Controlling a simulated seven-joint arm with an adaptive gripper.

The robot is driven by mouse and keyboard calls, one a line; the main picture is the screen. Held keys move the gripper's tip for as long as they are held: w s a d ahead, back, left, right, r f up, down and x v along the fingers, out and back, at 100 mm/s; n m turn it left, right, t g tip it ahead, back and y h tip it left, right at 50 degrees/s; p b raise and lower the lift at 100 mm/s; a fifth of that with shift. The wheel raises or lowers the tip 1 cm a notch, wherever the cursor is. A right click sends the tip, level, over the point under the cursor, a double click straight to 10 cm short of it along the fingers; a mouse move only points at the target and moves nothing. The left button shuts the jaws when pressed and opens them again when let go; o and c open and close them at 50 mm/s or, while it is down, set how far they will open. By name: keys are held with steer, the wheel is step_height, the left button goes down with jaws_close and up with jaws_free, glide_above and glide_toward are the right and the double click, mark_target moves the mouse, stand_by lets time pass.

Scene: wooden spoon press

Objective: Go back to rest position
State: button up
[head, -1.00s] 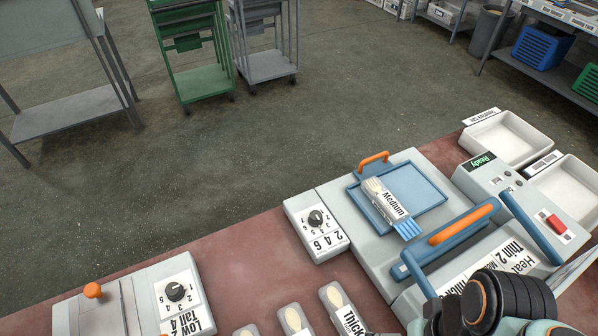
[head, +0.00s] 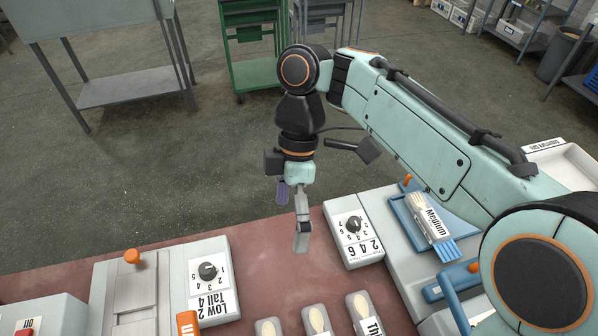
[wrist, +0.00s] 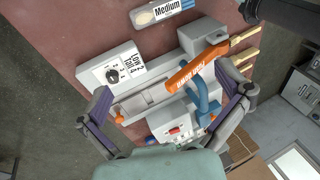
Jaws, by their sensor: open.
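My gripper (head: 302,240) hangs pointing down over the red-brown table near its far edge, between two dial boxes in the head view. It holds nothing. In the wrist view its two fingers (wrist: 165,85) are spread wide apart. Between and beyond them lie an orange lettered handle (wrist: 198,66) on a blue lever and the grey dial box marked "Low 2 Tall 4" (wrist: 112,70). The gripper appears to be above these and apart from them. My arm reaches across from the right in the head view and hides part of the press.
The press with a blue plate (head: 405,212) and a "Medium" spoon packet (head: 432,218) stands right. The "2 4 6" dial box (head: 352,235) is close to my gripper's right. Several spoon packets (head: 317,320) lie at the front. An orange knob (head: 132,257) stands left.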

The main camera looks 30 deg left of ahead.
steer(key=a+x, duration=0.1)
steer(key=x, duration=0.9)
steer(key=shift+s+d+f, duration=0.15)
steer(key=shift+d, duration=0.3)
stand_by(0.4)
steer(key=v, duration=1)
